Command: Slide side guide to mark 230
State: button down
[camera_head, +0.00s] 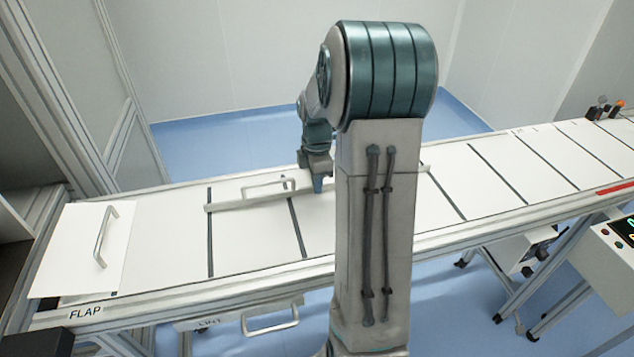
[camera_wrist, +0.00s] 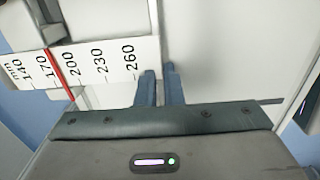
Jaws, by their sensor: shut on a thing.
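The side guide (camera_head: 235,204) is a long pale bar lying across the belt in the head view, with my arm covering part of it. My gripper (camera_head: 318,186) is at the guide, pointing down. In the wrist view my gripper's two fingers (camera_wrist: 160,88) are close together, shut on the guide's thin edge, which is mostly hidden between them. A white scale (camera_wrist: 100,65) reads 140, 170, 200, 230 and 260. The fingers are just beyond the 260 end. A red line (camera_wrist: 63,70) crosses the scale between 170 and 200.
A flap with a handle (camera_head: 100,238) lies at the left end of the belt, labelled FLAP. Dark lines cross the pale belt (camera_head: 255,238). A control box (camera_head: 615,245) stands at the right. A lower handle (camera_head: 270,322) hangs below the front rail.

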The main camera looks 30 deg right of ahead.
jog(key=shift+w+d+r+p, duration=0.1)
jog(key=shift+w+d+p, duration=0.1)
jog(key=shift+w, duration=0.4)
jog(key=shift+w+d+f+p, duration=0.15)
jog(key=shift+w+p, duration=0.1)
jog(key=shift+w, duration=0.35)
jog(key=shift+w+d+r+p, duration=0.15)
jog(key=shift+w+p, duration=0.05)
jog(key=shift+w, duration=0.4)
jog(key=shift+w+d, duration=0.1)
jog(key=shift+w, duration=0.4)
jog(key=c, duration=1.5)
grip_release()
notch_tip(320, 180, up, 14)
jog(key=s+a+r+m+t, duration=0.1)
jog(key=s+a+r+m, duration=0.1)
jog(key=s+a+m, duration=0.7)
jog(key=s+a+f+m, duration=0.1)
jog(key=s+a+m, duration=0.1)
jog(key=s+a, duration=0.1)
jog(key=s+a+f+m+t, duration=0.1)
jog(key=s+a+f+m, duration=0.1)
jog(key=s+a, duration=0.2)
jog(key=s+a+f+m, duration=0.2)
jog(key=s+a, duration=0.1)
jog(key=s, duration=0.4)
jog(key=shift+s+a+t, duration=0.2)
jog(key=shift+t, duration=0.2)
